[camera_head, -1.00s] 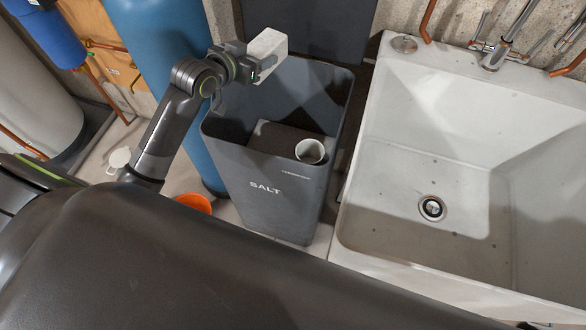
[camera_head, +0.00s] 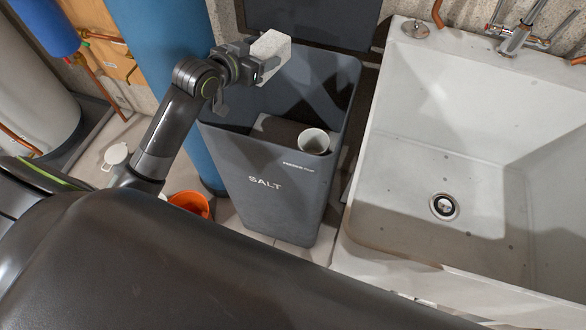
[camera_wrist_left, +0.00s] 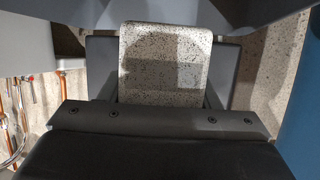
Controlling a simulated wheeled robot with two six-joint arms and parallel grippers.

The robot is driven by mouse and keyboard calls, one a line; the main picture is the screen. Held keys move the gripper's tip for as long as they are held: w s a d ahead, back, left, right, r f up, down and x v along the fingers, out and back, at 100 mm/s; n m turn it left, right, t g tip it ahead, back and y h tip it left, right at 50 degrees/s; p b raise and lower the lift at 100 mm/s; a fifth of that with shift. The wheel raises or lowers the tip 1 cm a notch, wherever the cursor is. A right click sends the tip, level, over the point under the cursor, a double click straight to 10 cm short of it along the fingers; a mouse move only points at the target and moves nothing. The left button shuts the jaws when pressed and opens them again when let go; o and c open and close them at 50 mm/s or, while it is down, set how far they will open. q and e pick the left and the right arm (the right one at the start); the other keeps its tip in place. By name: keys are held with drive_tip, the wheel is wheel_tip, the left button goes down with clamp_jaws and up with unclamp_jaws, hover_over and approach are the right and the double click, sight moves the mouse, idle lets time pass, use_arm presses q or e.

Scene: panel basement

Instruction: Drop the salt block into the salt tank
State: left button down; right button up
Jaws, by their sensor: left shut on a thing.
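The salt block (camera_head: 271,52) is a pale, speckled block. My left gripper (camera_head: 252,68) is shut on it and holds it above the left back part of the salt tank's opening. In the left wrist view the salt block (camera_wrist_left: 165,62) fills the middle, in front of the gripper. The salt tank (camera_head: 264,184) is a tall, dark grey, open-topped bin marked SALT. Inside it, a light cup-like tube (camera_head: 314,141) shows near the front right. The tank's floor is partly in shadow. My right gripper is out of view.
A dark panel (camera_head: 315,20) stands behind the tank. A white sink (camera_head: 430,262) with a tap (camera_head: 515,38) is close on the right. A blue cylinder (camera_head: 150,40) stands on the left. An orange bucket (camera_head: 190,203) sits on the floor at the tank's left.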

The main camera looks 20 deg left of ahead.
use_arm(q)
drive_tip(key=shift+r, duration=0.2)
drive_tip(key=shift+c, duration=2)
unclamp_jaws()
drive_tip(key=shift+d, duration=0.1)
drive_tip(key=shift+f, duration=0.3)
drive_tip(key=p+v, duration=0.4)
drive_tip(key=v, duration=1.3)
drive_tip(key=shift+s+r, duration=0.15)
drive_tip(key=shift+r, duration=0.1)
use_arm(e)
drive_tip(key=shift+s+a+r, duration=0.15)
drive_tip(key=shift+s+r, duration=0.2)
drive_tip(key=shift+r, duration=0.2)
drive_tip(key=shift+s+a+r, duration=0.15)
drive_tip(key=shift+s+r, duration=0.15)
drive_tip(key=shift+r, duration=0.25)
